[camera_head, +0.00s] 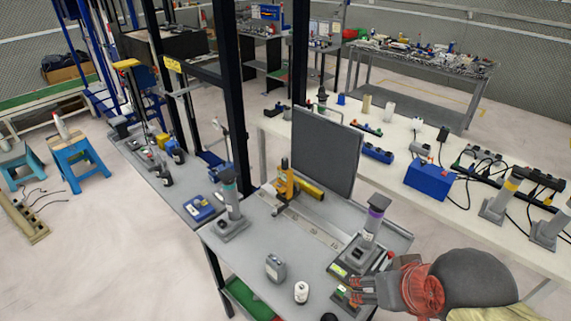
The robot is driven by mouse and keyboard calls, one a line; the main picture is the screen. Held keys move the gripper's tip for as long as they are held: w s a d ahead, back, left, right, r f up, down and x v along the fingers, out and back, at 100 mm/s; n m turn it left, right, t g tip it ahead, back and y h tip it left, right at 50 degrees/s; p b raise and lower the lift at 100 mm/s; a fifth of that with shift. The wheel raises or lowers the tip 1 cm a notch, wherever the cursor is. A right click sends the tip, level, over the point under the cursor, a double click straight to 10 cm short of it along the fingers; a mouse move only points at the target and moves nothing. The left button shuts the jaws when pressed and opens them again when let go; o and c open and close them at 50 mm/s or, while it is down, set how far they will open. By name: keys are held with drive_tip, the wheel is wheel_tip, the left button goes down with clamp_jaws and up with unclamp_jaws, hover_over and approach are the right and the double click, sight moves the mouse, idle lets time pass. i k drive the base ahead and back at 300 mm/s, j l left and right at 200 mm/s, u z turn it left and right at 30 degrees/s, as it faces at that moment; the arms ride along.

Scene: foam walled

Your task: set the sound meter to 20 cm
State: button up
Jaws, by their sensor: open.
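My gripper (357,290) is at the front right of the grey bench (225,250), low over its surface. Its jaws are open, close to a small green-topped item (340,297); I cannot tell whether they touch. A grey strip like a rail (312,232) runs along the bench. An upright yellow device (286,182) stands at the strip's far left end, with a yellow cylinder (311,188) beside it. I cannot tell for sure which item is the sound meter, and no scale marks are readable.
A dark upright panel (327,150) stands behind the strip. Grey posts, one purple-banded (374,217) and one green-banded (229,192), flank it. A grey box (275,267) and white bottle (301,291) stand at the front. A cluttered white table (400,145) lies behind.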

sight(284, 174)
drive_tip(key=k+l, duration=0.1)
drive_tip(key=l, duration=0.2)
drive_tip(key=k+l+u, duration=0.1)
drive_tip(key=l, duration=0.2)
drive_tip(key=k+l, duration=0.1)
drive_tip(key=l, duration=0.2)
drive_tip(key=i+l+u, duration=0.15)
drive_tip(key=l, duration=0.15)
drive_tip(key=i+l+u, duration=0.1)
drive_tip(key=l, duration=0.2)
drive_tip(key=i+l+u, duration=0.15)
drive_tip(key=l, duration=0.2)
drive_tip(key=i+u, duration=0.1)
drive_tip(key=i, duration=0.35)
drive_tip(key=i+l+u, duration=0.15)
drive_tip(key=i, duration=0.25)
